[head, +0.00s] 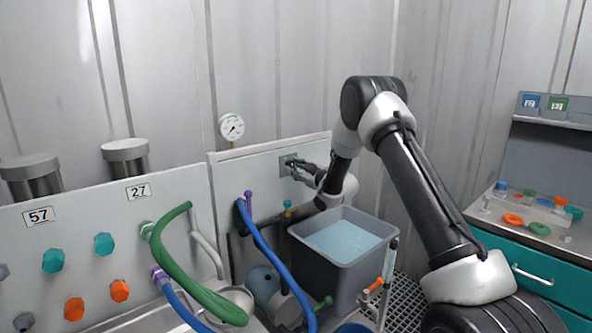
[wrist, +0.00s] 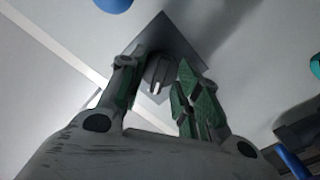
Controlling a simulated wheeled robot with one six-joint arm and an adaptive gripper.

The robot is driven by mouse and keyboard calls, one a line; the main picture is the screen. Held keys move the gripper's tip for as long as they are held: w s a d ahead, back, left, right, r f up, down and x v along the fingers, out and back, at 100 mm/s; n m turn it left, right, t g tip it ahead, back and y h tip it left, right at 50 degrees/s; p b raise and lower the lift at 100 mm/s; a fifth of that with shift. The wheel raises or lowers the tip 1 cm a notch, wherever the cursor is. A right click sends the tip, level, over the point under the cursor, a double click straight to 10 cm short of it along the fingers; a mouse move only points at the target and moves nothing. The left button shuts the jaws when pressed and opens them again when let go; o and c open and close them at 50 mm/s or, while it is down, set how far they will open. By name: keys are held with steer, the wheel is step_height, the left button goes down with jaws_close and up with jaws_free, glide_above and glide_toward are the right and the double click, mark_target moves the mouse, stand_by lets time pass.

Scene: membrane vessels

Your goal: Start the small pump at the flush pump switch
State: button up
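The flush pump switch is a dark rotary knob (wrist: 160,72) on a grey square plate (wrist: 182,35), fixed to the light wall panel. In the head view its plate (head: 287,167) shows on the panel right of the gauge. My gripper (wrist: 163,85) is in front of it, with one green-padded finger on each side of the knob. The fingers are apart, and I see a gap between them and the knob. In the head view my gripper (head: 303,170) is at the plate and hides most of the knob.
A grey tub of water (head: 335,275) stands below my arm. A blue hose (head: 270,255) and a green hose (head: 180,270) hang from the panels at left. A pressure gauge (head: 231,127) sits above the panel. A teal cabinet (head: 545,275) stands at right.

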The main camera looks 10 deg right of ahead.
jaws_close()
steer(key=shift+m, duration=0.4)
steer(key=m, duration=0.4)
steer(key=shift+m, duration=0.4)
steer(key=m, duration=0.6)
steer(key=shift+m, duration=0.3)
jaws_free()
